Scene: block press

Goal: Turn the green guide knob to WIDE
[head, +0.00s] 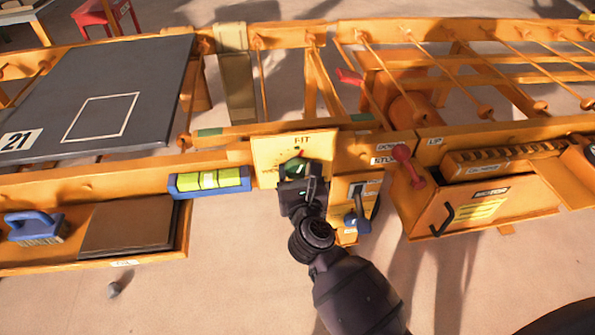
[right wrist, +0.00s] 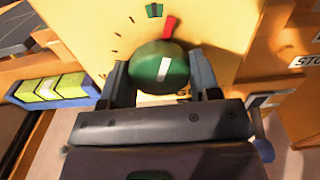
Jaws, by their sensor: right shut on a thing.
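The green guide knob (right wrist: 160,68) sits on a yellow panel (right wrist: 92,22) and bears a white pointer mark. A red mark (right wrist: 169,27) lies just above the knob, and dark tick marks arc to its upper left. My right gripper (right wrist: 160,80) has one finger on each side of the knob and is shut on it. In the head view the knob (head: 294,166) shows only partly behind my right gripper (head: 298,178). The lettering above the knob is too blurred to read surely. My left gripper is not in view.
A blue-handled lever (head: 357,220) hangs close to the right of my gripper. A red knob (head: 402,152) stands farther right. A dark board marked 21 (head: 150,75) lies at upper left.

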